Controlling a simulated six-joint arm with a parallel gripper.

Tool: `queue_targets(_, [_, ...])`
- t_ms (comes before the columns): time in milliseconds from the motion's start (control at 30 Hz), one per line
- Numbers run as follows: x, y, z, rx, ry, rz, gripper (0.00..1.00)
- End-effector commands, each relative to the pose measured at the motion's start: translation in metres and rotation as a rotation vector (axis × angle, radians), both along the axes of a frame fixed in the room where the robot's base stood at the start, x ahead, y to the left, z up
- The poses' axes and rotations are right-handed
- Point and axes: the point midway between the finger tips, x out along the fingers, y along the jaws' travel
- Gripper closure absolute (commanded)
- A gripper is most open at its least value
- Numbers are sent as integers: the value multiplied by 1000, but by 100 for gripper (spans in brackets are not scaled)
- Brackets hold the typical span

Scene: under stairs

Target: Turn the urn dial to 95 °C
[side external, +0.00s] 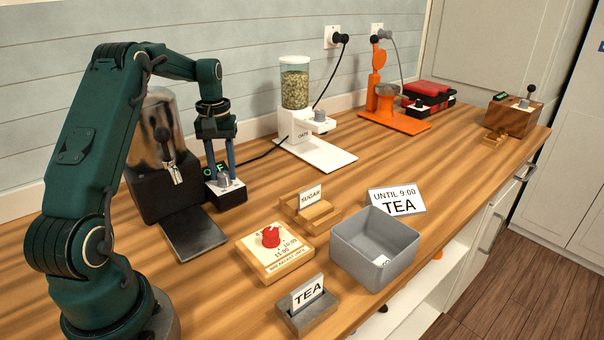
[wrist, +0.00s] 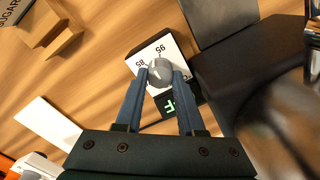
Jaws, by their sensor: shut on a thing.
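The urn (side external: 158,140) is a shiny metal tank on a black base, with a tap at its front and a black drip tray (side external: 193,232) before it. Its control box (side external: 227,192) stands at the right of the base, with a grey dial knob and a green-lit display that is partly hidden. In the wrist view the dial (wrist: 160,73) sits on a white plate (wrist: 172,49) marked 85 and 95. My gripper (side external: 222,178) points down over the box. In the wrist view my gripper (wrist: 160,77) is shut on the dial, a finger on each side. The dial's pointer direction is unclear.
A SUGAR card holder (side external: 310,212), a wooden block with a red knob (side external: 272,254), a TEA card holder (side external: 307,306) and a grey bin (side external: 375,247) stand in front. An oats dispenser (side external: 296,115) stands behind right. Bare wood lies between.

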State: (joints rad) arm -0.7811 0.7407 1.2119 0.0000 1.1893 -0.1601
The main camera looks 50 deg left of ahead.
Motion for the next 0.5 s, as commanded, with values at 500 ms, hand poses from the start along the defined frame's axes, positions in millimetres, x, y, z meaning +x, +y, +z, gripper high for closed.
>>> queue_targets(500, [0, 0, 1, 1, -1, -391, 100])
